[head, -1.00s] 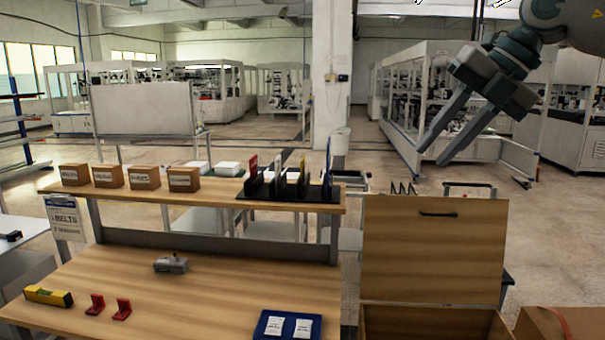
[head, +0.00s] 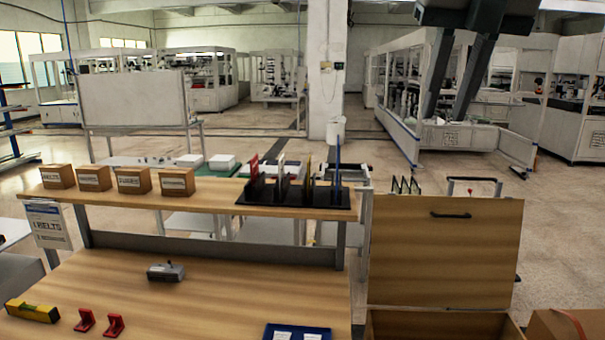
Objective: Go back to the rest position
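My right gripper (head: 445,118) hangs in the upper right of the head view. Its two long dark fingers point down and stand apart, with nothing between them. It is in the air above and behind the open wooden box, clear of it. The upper part of the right arm is cut off by the top edge of the picture. My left gripper is not in view.
A wooden workbench (head: 215,292) holds a grey device (head: 166,272), a yellow level (head: 32,311), red brackets (head: 100,322) and a blue tray (head: 297,329). Its shelf carries labelled cartons (head: 134,180) and a black rack (head: 293,196). An open-lidded wooden box (head: 444,250) stands at right.

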